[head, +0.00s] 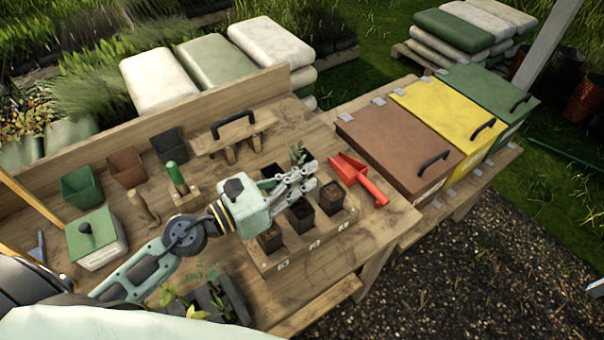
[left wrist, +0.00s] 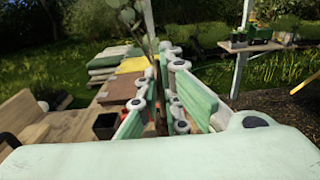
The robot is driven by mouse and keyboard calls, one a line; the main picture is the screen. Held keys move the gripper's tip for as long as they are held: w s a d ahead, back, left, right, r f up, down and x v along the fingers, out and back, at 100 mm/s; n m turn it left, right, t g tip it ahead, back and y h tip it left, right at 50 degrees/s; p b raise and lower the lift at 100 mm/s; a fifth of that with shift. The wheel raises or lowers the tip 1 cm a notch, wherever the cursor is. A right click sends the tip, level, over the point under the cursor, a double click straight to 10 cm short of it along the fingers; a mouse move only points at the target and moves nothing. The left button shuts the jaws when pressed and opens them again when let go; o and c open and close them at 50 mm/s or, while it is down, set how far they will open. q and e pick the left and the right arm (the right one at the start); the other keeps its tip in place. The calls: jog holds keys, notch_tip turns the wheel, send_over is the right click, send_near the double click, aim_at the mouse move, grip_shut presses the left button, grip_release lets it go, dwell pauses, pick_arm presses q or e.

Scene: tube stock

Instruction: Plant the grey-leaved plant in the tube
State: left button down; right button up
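The grey-leaved plant (head: 298,153) shows its leaves just beyond my left gripper (head: 308,181) in the head view. In the left wrist view its stem (left wrist: 151,45) rises between the fingers, and leaves show at the top edge. My left gripper (left wrist: 163,105) looks shut on the stem; the plant's lower part is mostly hidden. Square black tubes stand in a wooden rack (head: 285,258) below and around the gripper. Front tubes (head: 270,238), (head: 300,215) and (head: 331,197) hold brown soil. The back tubes are partly hidden by the gripper. My right gripper is not in view.
A red scoop (head: 358,177) lies right of the rack. Small plants in a dark tray (head: 215,300) are at the front. Brown, yellow and green lidded bins (head: 395,150) stand right.

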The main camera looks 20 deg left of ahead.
pick_arm(q)
jog(key=shift+r+p, duration=2.75)
jog(key=shift+r, duration=0.25)
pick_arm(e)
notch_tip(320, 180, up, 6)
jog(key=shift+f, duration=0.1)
pick_arm(q)
jog(key=shift+f, duration=0.15)
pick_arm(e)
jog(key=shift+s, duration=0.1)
